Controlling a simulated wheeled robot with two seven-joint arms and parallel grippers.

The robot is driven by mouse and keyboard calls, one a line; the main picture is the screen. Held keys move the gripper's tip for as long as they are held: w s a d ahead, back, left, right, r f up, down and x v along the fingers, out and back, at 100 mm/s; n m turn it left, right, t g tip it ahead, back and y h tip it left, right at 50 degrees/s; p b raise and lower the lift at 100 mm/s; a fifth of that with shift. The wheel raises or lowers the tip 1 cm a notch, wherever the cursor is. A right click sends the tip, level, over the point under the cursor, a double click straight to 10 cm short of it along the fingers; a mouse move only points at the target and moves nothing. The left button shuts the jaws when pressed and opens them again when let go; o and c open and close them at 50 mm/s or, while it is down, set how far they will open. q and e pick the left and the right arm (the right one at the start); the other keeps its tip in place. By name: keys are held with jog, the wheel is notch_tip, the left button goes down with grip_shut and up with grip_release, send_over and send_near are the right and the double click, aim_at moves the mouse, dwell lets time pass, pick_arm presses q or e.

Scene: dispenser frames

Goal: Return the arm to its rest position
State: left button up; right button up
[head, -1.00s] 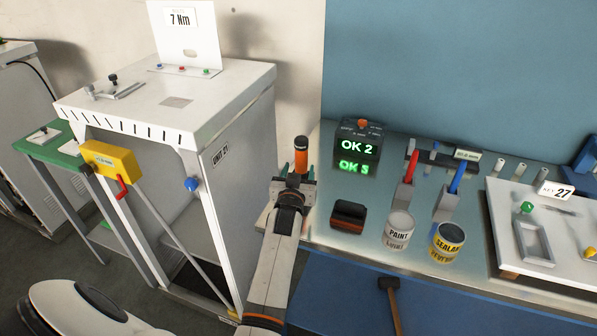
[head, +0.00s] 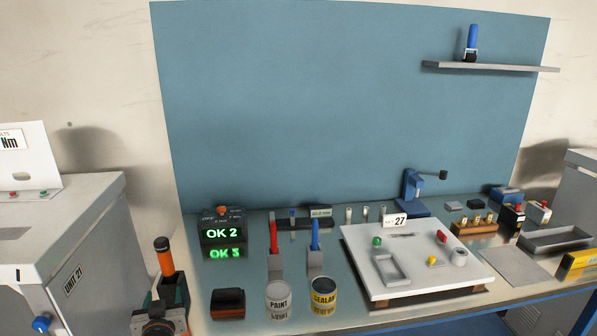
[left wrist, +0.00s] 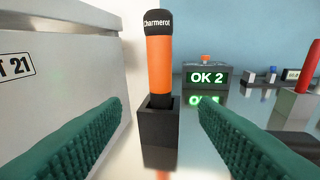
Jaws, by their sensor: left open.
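My left gripper (head: 165,300) is at the lower left of the head view, by the left end of the bench. It also shows in the left wrist view (left wrist: 160,104), with its two green ribbed fingers open and spread wide. An orange tool (head: 164,262) with a black top stands upright there. In the left wrist view the orange tool (left wrist: 159,65) stands in a dark square holder (left wrist: 158,128), beyond and between the fingertips, with a gap on each side. My right gripper is out of view.
The white Unit 21 cabinet (head: 85,265) stands close on the left. Right of the gripper are the OK 2 display (head: 222,232), a dark block (head: 228,303), a paint can (head: 279,300) and a sealant can (head: 323,296). A white board (head: 420,275) lies farther right.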

pick_arm(q)
jog(key=s+d+f+m+g+h, duration=0.2)
jog(key=s+d+f+g, duration=0.3)
jog(key=s, duration=0.7)
jog(key=s+d+f+m+g+h, duration=0.1)
jog(key=s+d+m+g+h, duration=0.15)
jog(key=s+d, duration=0.6)
jog(key=s+d+f+m+g+h, duration=0.2)
jog(key=s+d+f+g, duration=0.15)
jog(key=s, duration=1.05)
notch_tip(320, 180, down, 26)
jog(key=s+g, duration=0.1)
jog(key=g, duration=0.1)
jog(key=s+a+f+g+b, duration=0.1)
jog(key=s+a+f, duration=0.2)
jog(key=s+f, duration=1.4)
jog(key=shift+a+b, duration=0.15)
jog(key=shift+b, duration=0.15)
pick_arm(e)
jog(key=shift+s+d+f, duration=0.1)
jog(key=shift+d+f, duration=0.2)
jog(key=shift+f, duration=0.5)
